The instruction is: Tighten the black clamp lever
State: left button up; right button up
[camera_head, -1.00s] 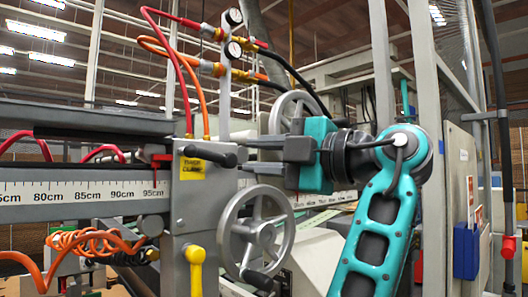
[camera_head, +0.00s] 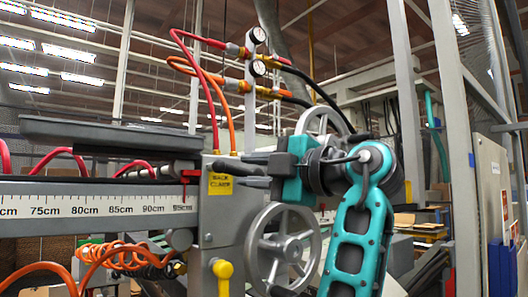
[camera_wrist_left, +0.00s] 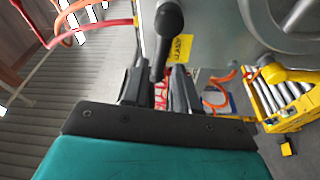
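The black clamp lever (camera_head: 232,168) sits on the grey clamp block, above the yellow label (camera_head: 220,184). It points right, toward my left gripper. My left gripper (camera_head: 252,170) is at the lever's free end in the head view, its fingers pointing left. In the left wrist view, the lever (camera_wrist_left: 168,22) reaches down from its round hub toward the gap between the fingers (camera_wrist_left: 157,75). The fingers are apart, one on each side of the lever's end. I cannot tell whether either touches it. My right gripper is not in view.
A grey handwheel (camera_head: 282,248) is below my gripper, and another wheel (camera_head: 322,122) is behind it. A yellow handle (camera_head: 222,275) hangs below the block. Red and orange hoses run to the gauges (camera_head: 258,52) above. A ruled scale (camera_head: 90,207) extends left.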

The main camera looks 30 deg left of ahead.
aim_at(237, 171)
pick_arm(q)
jog(key=shift+w+a, duration=0.2)
jog(key=shift+a, duration=1.65)
jog(key=m, duration=0.1)
jog(key=r+m+p, duration=0.1)
jog(key=m, duration=0.1)
jog(key=r+m+y+p, duration=0.1)
jog(key=shift+w+d+r+m+t, duration=0.1)
jog(key=shift+w+d+m+t, duration=0.1)
jog(key=shift+w+m+t, duration=0.15)
jog(key=w+d+r+m+t+p, duration=0.2)
jog(key=w+m+t+p, duration=0.25)
jog(key=m, duration=1.05)
jog(key=b+v, duration=0.3)
jog(key=v, duration=0.6)
jog(key=shift+s+a+b, duration=0.15)
jog(key=shift+s+b, duration=0.15)
jog(key=shift+s, duration=0.1)
jog(key=shift+f, duration=0.2)
